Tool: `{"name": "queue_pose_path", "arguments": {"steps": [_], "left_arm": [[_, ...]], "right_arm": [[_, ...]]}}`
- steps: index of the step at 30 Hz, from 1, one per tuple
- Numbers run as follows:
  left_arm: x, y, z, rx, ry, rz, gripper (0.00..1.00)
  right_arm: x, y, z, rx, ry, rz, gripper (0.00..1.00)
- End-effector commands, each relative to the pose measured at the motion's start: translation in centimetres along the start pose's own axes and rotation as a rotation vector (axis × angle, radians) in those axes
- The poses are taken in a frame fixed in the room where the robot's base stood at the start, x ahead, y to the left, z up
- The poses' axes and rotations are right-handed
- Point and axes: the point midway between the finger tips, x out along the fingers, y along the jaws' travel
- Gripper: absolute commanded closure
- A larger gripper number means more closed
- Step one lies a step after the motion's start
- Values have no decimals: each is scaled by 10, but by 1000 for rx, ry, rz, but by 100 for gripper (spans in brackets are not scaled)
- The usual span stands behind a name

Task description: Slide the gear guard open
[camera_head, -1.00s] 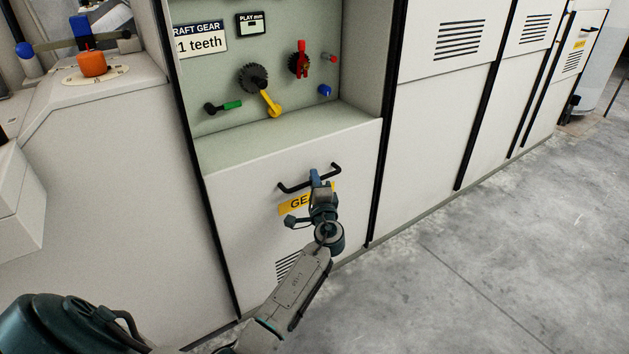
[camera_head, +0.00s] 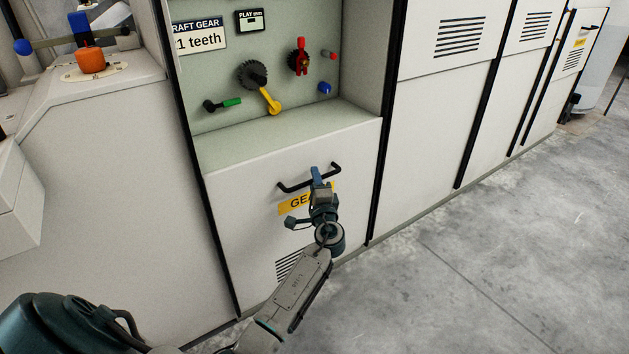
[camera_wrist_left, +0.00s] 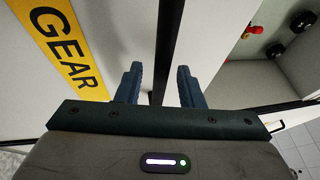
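The gear guard (camera_head: 235,215) is a white panel below the open recess. It has a black bar handle (camera_head: 294,188) and a yellow label (camera_head: 293,204), partly hidden by my arm; in the left wrist view the label (camera_wrist_left: 66,45) reads "GEAR". My left gripper (camera_head: 316,174) is at the handle's middle. In the left wrist view, its two blue fingers (camera_wrist_left: 160,85) stand apart with the black handle bar (camera_wrist_left: 168,40) running between them. Gaps show on both sides of the bar, so it is not clamped. My right gripper is not in view.
An orange knob (camera_head: 90,61) stands on the left machine. Bare grey floor (camera_head: 480,260) lies at right.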

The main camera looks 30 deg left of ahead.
Motion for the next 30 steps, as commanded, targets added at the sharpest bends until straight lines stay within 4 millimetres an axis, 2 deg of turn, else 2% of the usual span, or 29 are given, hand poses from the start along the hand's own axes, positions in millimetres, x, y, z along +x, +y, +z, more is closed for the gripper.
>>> {"name": "queue_pose_path", "arguments": {"steps": [9, 15, 21, 30], "left_arm": [[-60, 1, 0, -2, 1, 5, 66], [-92, 1, 0, -2, 1, 4, 66], [-104, 0, 0, -1, 0, 2, 66], [-104, 0, 0, 0, 0, 1, 66]], "right_arm": [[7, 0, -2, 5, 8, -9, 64], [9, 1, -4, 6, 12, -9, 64], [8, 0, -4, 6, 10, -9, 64], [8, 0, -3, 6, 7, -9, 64]]}}
